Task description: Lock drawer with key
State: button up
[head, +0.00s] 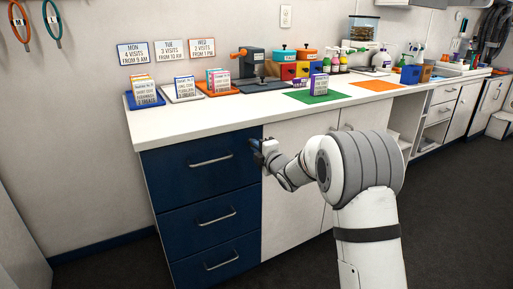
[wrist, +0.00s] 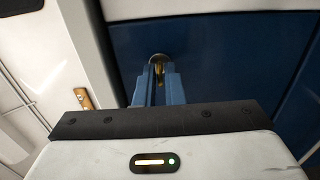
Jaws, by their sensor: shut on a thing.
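The navy drawer unit has a closed top drawer (head: 200,160) with a silver bar handle. In the wrist view the blue drawer front (wrist: 225,60) fills the upper right. A round lock (wrist: 158,57) sits on it, straight ahead of my fingertips. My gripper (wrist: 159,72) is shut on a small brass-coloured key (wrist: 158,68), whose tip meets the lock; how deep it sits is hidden. In the head view my gripper (head: 256,150) is at the top drawer's right edge, and the key is hidden there.
The white countertop (head: 190,122) overhangs the drawers. It carries card boxes on trays, a green mat (head: 312,97) and an orange mat (head: 378,86). White cupboard doors (head: 290,190) stand right of the drawers. The dark floor (head: 110,265) in front is clear.

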jog(key=shift+m, duration=0.4)
grip_shut()
jog(key=shift+m+p, duration=1.75)
jog(key=shift+m, duration=6.95)
jog(key=o, duration=0.6)
grip_release()
